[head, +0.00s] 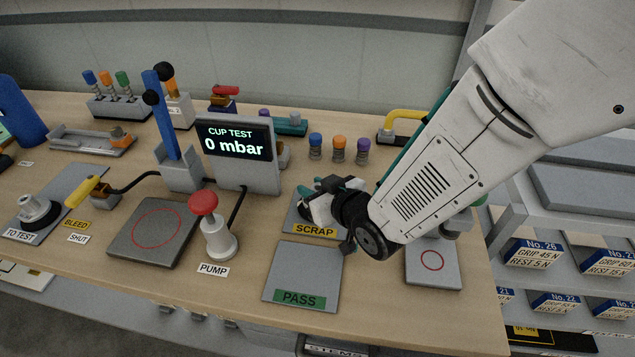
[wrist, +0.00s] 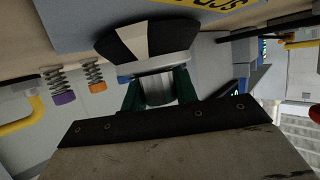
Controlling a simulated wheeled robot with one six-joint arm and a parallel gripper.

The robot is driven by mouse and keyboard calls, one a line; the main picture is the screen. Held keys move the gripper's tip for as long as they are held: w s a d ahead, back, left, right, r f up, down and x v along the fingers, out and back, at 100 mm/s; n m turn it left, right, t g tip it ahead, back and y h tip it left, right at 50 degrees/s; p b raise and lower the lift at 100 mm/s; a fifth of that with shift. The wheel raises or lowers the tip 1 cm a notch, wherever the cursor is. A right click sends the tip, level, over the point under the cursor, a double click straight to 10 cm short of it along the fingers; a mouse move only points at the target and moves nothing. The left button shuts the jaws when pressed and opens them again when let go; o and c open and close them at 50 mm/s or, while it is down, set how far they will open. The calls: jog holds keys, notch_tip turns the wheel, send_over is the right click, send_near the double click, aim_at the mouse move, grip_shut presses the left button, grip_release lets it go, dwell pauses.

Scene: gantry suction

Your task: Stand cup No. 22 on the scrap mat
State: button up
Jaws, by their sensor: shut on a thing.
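My gripper (head: 318,193) is over the grey scrap mat (head: 292,219), which has a yellow SCRAP label at its front edge. In the wrist view my gripper (wrist: 158,88) has its green fingers shut on a suction cup (wrist: 148,40) with a black and white lip and a metal fitting. The lip faces the scrap mat (wrist: 72,18) and is at or very close to its surface; I cannot tell if it touches. In the head view the cup is mostly hidden by my wrist. No number is readable on it.
The PASS mat (head: 300,270) is empty in front. The red-knobbed pump (head: 217,230) and the display reading 0 mbar (head: 237,150) stand to the left. Another cup (head: 38,212) stands on the TO TEST mat.

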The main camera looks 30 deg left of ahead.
jog(key=shift+f, duration=0.15)
jog(key=o, duration=1.1)
jog(key=shift+c, duration=0.2)
